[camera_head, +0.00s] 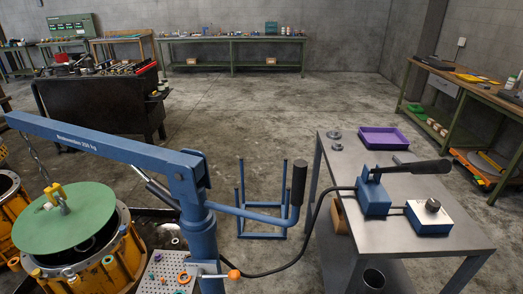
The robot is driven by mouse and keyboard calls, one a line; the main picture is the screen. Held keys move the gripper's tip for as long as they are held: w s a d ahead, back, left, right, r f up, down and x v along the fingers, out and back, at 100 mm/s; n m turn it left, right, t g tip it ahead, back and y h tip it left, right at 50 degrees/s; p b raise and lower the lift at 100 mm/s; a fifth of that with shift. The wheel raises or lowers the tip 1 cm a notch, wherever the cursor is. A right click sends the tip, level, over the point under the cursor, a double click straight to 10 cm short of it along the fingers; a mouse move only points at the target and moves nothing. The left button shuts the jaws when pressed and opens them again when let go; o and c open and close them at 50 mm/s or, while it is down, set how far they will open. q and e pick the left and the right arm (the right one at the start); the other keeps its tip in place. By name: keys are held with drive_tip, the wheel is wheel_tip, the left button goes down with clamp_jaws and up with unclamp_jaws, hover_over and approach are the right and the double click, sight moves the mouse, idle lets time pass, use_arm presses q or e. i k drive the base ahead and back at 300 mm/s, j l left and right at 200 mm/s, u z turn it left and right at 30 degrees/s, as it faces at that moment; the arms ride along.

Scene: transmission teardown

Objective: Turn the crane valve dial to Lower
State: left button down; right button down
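The crane valve dial (433,205) is a small dark knob on a box with a pale top and blue sides (432,227). The box sits on the right part of the grey metal table (350,200). The dial's labels and pointer are too small to read. A blue hand pump (374,197) with a long black lever (412,168) stands just left of the box. The blue crane (110,164) reaches left, and its chain hangs toward a green disc (50,222) over an orange housing (120,262). Neither of my grippers is in view.
A purple tray (383,138) and small metal parts (336,140) lie at the table's back. A black hose (303,242) runs from the pump toward the crane. A perforated plate (170,272) with small parts is at the bottom.

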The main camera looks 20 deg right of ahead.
sight(433, 205)
drive_tip(key=z, duration=1.4)
